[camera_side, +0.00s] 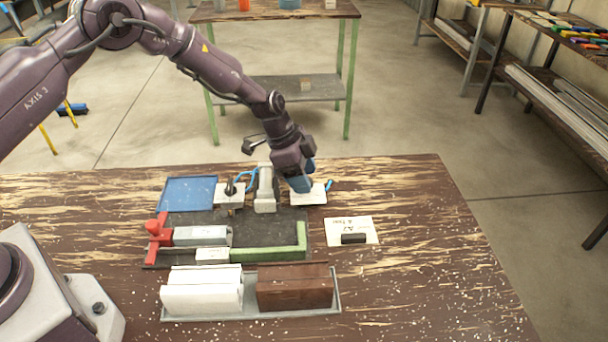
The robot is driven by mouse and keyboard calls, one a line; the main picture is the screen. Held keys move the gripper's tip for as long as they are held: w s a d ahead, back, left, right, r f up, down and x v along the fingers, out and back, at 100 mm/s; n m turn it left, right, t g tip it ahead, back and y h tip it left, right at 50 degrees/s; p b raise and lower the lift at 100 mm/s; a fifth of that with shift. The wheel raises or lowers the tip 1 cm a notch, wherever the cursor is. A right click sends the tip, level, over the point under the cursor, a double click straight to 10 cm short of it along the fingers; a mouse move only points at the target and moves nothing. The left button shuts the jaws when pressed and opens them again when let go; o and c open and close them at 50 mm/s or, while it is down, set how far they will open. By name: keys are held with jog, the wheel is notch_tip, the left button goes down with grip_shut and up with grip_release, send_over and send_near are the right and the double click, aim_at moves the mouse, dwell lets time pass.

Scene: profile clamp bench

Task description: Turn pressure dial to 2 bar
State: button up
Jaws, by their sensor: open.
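My gripper (300,184) points down over a white base plate (312,199) at the back middle of the bench. Its blue fingers are close together in this view and cover the middle of the plate; I see nothing held. The pressure dial cannot be made out; anything on that plate is hidden behind the fingers. Whether the fingers touch or surround something there I cannot tell. A short blue hose end (329,185) sticks out at the plate's right.
Left of my gripper stand a grey upright block (265,191) and a white plate (228,199) with a black fitting. A blue tray (186,194) is behind a red-handled clamp (157,238). White (203,296) and brown profiles (294,292) lie in front. The bench's right side (430,260) is clear.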

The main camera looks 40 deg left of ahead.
jog(key=shift+w+d+f, duration=0.1)
jog(key=shift+f, duration=0.1)
jog(key=c, duration=0.9)
